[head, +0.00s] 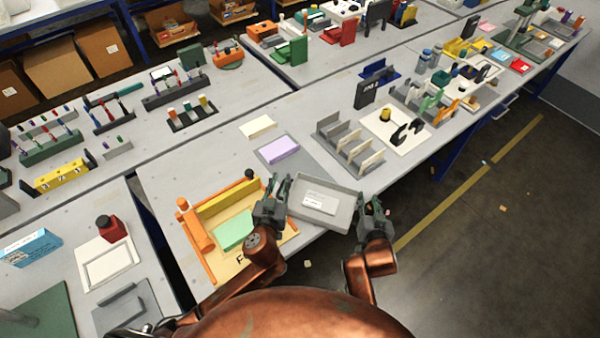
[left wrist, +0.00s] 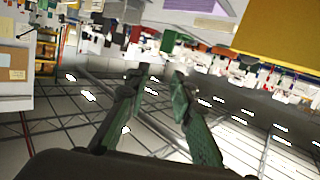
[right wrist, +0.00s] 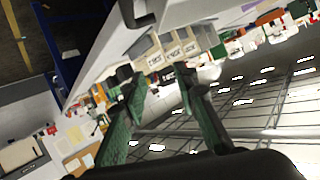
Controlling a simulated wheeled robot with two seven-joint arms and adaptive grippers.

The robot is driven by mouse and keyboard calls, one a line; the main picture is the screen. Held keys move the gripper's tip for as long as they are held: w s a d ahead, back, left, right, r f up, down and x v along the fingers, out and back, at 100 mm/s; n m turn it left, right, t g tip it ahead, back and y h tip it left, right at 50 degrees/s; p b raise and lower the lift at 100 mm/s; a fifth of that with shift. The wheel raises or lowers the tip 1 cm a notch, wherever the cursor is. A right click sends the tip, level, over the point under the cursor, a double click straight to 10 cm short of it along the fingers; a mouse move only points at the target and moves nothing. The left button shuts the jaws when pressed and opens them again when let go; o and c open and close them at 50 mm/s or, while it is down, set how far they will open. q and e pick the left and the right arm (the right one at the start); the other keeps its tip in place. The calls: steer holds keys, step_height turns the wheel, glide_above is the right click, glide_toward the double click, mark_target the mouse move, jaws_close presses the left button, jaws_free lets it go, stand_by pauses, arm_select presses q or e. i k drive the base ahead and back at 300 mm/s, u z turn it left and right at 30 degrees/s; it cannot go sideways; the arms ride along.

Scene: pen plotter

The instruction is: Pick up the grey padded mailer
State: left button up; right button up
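The grey padded mailer (head: 326,188) appears as a flat grey piece with a white label, lying in a shallow grey tray (head: 321,222) at the table's front edge. I cannot clearly tell the mailer's edges from the tray. My left gripper (head: 280,182) is just left of the tray, with fingers apart and nothing between them. My right gripper (head: 374,202) is just right of the tray, over the table edge, also open and empty. Both wrist views show spread green-padded fingers, at the left wrist (left wrist: 158,82) and the right wrist (right wrist: 155,85). The mailer is not clear in either.
A plotter-like frame with orange rails (head: 196,232) and a green block (head: 234,230) stands left of my left gripper. A lilac block (head: 280,149) on a grey pad lies behind the tray. A grey slotted rack (head: 350,146) stands behind right. Open floor lies right.

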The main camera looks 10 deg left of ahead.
mark_target(315, 201)
steer(key=z, duration=0.05)
steer(key=k, duration=1.5)
steer(key=u, duration=0.05)
